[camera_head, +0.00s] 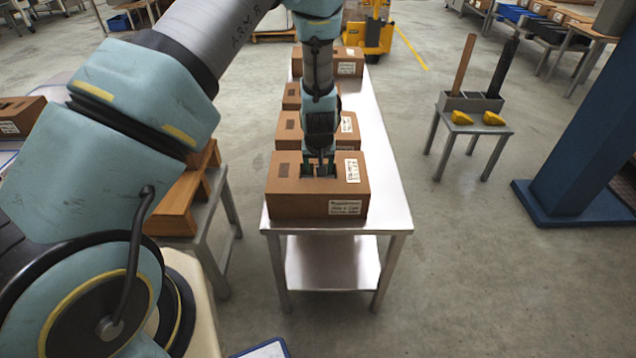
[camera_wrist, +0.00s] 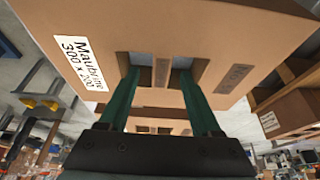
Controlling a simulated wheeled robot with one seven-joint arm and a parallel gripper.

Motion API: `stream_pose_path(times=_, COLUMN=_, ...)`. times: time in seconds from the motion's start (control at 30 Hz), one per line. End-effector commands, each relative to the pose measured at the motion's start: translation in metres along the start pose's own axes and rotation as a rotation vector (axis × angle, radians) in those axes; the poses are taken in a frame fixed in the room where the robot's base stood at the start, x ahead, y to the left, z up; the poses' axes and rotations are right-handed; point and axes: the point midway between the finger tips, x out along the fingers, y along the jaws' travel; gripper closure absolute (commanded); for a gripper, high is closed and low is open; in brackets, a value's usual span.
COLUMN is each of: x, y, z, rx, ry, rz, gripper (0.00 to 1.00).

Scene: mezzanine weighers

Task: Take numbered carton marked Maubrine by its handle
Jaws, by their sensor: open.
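The brown carton (camera_head: 298,207) stands at the near end of a metal table. In the wrist view its white label (camera_wrist: 80,62) reads "Maubrine". Its handle is a narrow cardboard strip (camera_wrist: 162,70) between two dark openings in the top. My gripper (camera_head: 319,171) points down onto the carton top, and its green fingers are apart. In the wrist view one finger of my gripper (camera_wrist: 158,80) reaches into each opening, with the strip between them. The fingers do not appear closed on the strip. The fingertips are hidden inside the openings.
The metal table (camera_head: 378,140) holds other cartons in a line behind, one (camera_head: 348,133) close behind. A small stool (camera_head: 470,128) with a grey holder and yellow wedges stands at right, near a blue column (camera_head: 585,130). Wooden steps (camera_head: 180,205) stand left.

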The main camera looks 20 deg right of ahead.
Motion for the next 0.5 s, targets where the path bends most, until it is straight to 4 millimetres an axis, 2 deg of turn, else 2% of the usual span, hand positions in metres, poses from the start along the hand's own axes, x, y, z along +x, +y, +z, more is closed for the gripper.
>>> stream_pose_path(times=0.23, x=0.028, y=-0.002, z=-0.001, rx=0.0, ry=-0.002, rz=-0.001, gripper=0.35)
stream_pose_path(times=0.5, x=0.034, y=-0.002, z=-0.002, rx=0.0, ry=0.001, rz=0.0, gripper=0.35)
